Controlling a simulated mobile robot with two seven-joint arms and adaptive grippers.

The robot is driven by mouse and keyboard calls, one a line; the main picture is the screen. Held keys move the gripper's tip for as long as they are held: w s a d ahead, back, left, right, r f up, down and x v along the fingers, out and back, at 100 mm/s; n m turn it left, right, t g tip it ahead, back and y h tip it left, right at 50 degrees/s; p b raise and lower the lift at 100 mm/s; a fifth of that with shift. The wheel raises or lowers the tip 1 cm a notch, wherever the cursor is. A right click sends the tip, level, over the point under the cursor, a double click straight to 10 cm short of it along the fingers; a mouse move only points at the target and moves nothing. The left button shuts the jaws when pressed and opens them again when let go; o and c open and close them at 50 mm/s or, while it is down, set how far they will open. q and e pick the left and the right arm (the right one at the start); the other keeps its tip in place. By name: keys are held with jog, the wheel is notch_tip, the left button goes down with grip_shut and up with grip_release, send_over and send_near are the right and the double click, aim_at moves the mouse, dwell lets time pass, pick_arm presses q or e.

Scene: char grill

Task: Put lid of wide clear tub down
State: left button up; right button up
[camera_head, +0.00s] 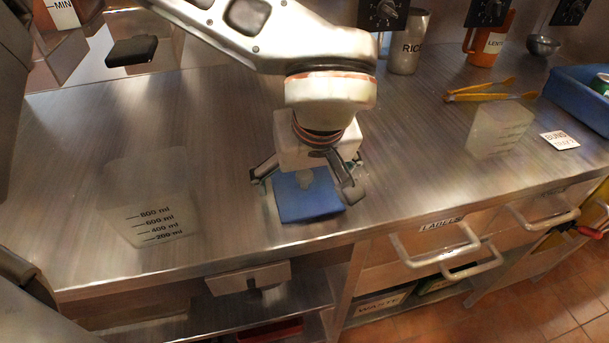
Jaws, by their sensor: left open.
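A blue lid (310,203) lies on the steel counter near its front edge, under my left gripper. My left gripper (306,182) points down over the lid with its fingers spread, one on each side of it. The gripper hides the back part of the lid, and I cannot tell whether the fingers touch it. A wide clear tub (150,205) with ml marks stands to the left on the counter, apart from the gripper. My right gripper is not in view.
A smaller clear container (498,130), yellow tongs (490,92) and a blue crate (575,95) are to the right. A RICE canister (407,45) and an orange jug (489,42) stand at the back. Drawer handles (435,247) stick out below the edge. Counter between tub and gripper is clear.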

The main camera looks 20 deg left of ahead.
pick_arm(q)
jog(key=shift+r, duration=0.5)
jog(key=p+v, duration=0.2)
jog(key=v, duration=0.9)
jog(key=shift+s+d+r, duration=0.1)
jog(key=shift+s, duration=0.05)
